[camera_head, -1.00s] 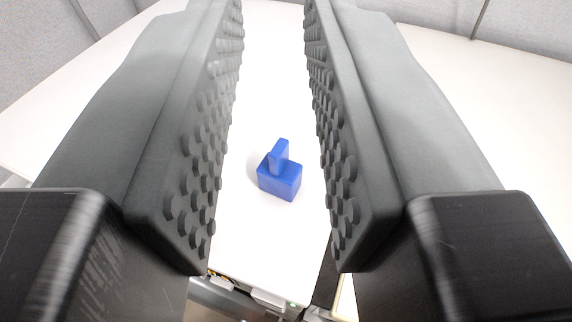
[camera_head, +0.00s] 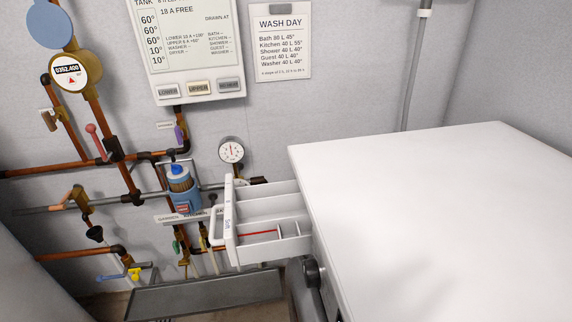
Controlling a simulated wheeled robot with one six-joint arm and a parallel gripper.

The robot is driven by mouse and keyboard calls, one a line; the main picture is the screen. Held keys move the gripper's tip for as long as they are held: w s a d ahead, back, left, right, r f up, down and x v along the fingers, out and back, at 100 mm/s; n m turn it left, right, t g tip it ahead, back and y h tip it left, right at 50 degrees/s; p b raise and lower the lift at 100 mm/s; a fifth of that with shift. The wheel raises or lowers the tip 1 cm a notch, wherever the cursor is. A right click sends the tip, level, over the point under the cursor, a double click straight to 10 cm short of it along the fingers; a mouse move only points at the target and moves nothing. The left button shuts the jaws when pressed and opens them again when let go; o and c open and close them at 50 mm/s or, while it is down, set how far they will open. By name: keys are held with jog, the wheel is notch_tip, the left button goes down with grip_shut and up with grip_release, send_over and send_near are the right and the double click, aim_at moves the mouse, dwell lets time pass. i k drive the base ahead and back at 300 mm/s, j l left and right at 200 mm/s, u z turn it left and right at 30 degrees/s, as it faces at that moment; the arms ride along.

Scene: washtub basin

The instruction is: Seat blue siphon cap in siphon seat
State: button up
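My gripper is not in this view. I see no blue siphon cap like the block with an upright tab from the earlier frame. A white drawer (camera_head: 231,222) is pulled out from the left side of a white-topped appliance (camera_head: 440,190). It is divided into compartments, and a thin red line marks the front one. I cannot make out a siphon seat in it at this size.
Copper pipes (camera_head: 128,180), a dial gauge (camera_head: 231,150) and a blue-topped canister (camera_head: 182,185) fill the wall left of the drawer. A grey trough (camera_head: 200,298) lies below. A panel (camera_head: 200,50) and a paper sign (camera_head: 283,42) hang above. The appliance top is clear.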

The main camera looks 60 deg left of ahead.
aim_at(263, 223)
jog(key=u, duration=1.75)
jog(key=z, duration=1.75)
jog(key=k+j, duration=0.15)
jog(key=j, duration=0.25)
jog(key=k+j+z, duration=0.15)
jog(key=j, duration=0.25)
jog(key=k+j, duration=0.15)
jog(key=j, duration=0.2)
